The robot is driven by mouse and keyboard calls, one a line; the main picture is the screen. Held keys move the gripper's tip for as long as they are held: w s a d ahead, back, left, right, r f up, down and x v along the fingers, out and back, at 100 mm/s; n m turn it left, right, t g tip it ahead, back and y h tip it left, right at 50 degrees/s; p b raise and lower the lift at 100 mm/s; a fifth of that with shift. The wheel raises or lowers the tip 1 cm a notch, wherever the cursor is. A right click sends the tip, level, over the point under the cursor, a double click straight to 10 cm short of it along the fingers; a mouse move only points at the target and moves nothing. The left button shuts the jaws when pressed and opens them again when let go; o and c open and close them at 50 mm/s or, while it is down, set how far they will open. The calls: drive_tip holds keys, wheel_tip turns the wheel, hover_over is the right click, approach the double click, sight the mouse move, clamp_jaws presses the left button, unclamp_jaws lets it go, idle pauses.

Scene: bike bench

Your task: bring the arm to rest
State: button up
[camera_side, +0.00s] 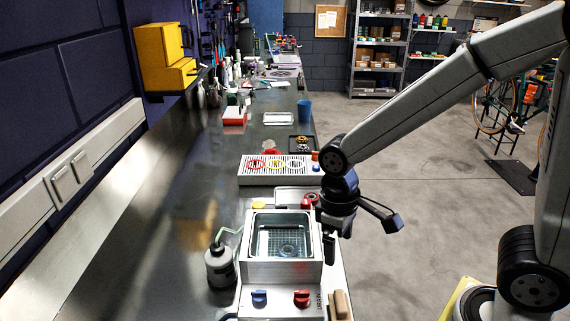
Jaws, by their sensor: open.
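My gripper (330,249) hangs pointing down at the right edge of the metal bench (216,152), beside the right rim of the parts-washer basin (281,269). It is open, and I see nothing between its fingers, though they are small and dark here. My arm reaches in from the right side of the picture. A black bracketed part sticks out to the right of my wrist. A small round part lies on the mesh inside the basin.
A squeeze bottle (219,265) stands left of the basin. Behind it is a white slotted rack (279,170) with coloured rings. A blue cup (304,111) and a red tray (234,116) stand farther back. Open floor (430,190) lies right of the bench; a bicycle (503,112) stands beyond.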

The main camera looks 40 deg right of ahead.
drive_tip(key=d+f+m+t, duration=0.2)
drive_tip(key=d+f+t, duration=0.1)
drive_tip(key=d, duration=0.2)
drive_tip(key=shift+d+f+m+t, duration=0.2)
drive_tip(key=shift+d+m+t, duration=0.1)
drive_tip(key=shift+d, duration=0.1)
idle(1.5)
